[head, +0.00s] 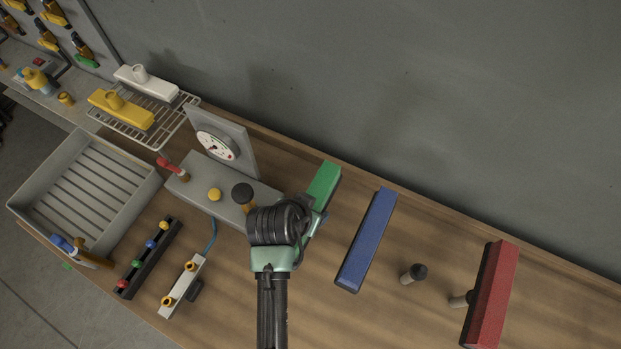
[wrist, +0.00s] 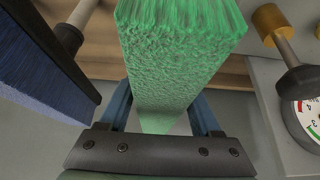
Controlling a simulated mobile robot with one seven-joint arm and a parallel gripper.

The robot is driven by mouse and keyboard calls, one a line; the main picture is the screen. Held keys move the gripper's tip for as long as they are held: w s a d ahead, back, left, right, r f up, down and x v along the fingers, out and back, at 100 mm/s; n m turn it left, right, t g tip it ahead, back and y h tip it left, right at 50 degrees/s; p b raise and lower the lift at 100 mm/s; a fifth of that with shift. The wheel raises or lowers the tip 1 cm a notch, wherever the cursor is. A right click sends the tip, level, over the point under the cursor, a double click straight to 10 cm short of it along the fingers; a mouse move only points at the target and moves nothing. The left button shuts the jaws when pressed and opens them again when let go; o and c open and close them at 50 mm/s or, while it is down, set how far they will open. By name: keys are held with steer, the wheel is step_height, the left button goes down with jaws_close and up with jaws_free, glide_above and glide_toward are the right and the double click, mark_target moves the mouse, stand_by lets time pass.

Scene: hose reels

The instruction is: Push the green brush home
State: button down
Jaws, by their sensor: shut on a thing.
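The green brush (head: 325,184) is a long bristled block on the wooden bench, just right of the grey gauge unit. My gripper (head: 316,226) is at its near end, partly hidden by my own wrist in the head view. In the wrist view the green bristles (wrist: 178,55) fill the space between the two blue fingers of my gripper (wrist: 160,112), which is shut on the brush. The brush's near end and any handle or seat under it are hidden.
A blue brush (head: 367,240) lies close right of the green one, with a red brush (head: 491,295) farther right. The gauge unit (head: 215,190) and a dark-knobbed post (head: 242,192) stand close on the left. The grey wall rises behind the bench.

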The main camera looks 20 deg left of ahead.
steer(key=shift+f, duration=0.1)
jaws_free()
steer(key=shift+f, duration=0.1)
steer(key=shift+s, duration=0.1)
steer(key=b+v, duration=0.2)
steer(key=v, duration=1.1)
